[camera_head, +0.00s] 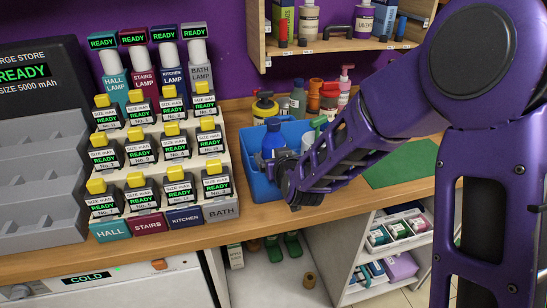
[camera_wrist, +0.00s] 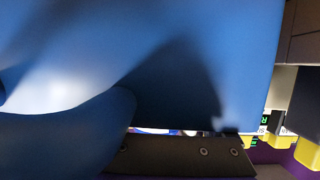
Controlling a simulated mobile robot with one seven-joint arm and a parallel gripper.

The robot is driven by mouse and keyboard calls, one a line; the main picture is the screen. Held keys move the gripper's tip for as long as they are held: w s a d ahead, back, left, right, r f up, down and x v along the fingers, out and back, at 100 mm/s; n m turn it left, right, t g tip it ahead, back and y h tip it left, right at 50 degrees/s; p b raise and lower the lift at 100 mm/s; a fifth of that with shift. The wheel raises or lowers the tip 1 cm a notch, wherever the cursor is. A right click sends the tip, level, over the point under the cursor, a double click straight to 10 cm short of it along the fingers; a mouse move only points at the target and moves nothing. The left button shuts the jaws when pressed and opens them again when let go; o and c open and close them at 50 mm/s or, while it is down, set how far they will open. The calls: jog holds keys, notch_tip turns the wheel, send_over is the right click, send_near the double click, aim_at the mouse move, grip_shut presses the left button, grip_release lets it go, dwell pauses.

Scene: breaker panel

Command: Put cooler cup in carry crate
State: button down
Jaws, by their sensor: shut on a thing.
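The blue crate (camera_head: 263,187), which looks like the carry crate, stands on the wooden counter. A blue bottle-like thing (camera_head: 273,138) shows upright at the crate, just behind my gripper (camera_head: 271,168). In the wrist view a smooth blue thing (camera_wrist: 190,70) fills most of the picture, very close to the camera. A dark finger of my gripper (camera_wrist: 180,157) lies along its lower edge. My gripper is shut on a blue thing at the crate's front left part. I cannot tell for sure that this is the cooler cup; its lower part is hidden.
A stepped rack (camera_head: 160,160) of labelled packs stands close left of the crate. Several bottles (camera_head: 325,97) stand behind it. A green mat (camera_head: 402,164) lies to the right, partly behind my arm. A wall shelf (camera_head: 335,45) hangs above.

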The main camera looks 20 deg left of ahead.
jog(key=shift+s+d+f+b, duration=0.1)
jog(key=shift+s+f+b, duration=0.15)
jog(key=shift+f, duration=0.3)
grip_release()
jog(key=shift+d+f, duration=0.1)
jog(key=shift+f, duration=0.15)
jog(key=shift+w+r+p, duration=0.1)
jog(key=shift+r+p, duration=0.8)
jog(key=shift+p, duration=0.3)
jog(key=v, duration=1.1)
jog(key=shift+s+r, duration=0.25)
jog(key=shift+d, duration=0.1)
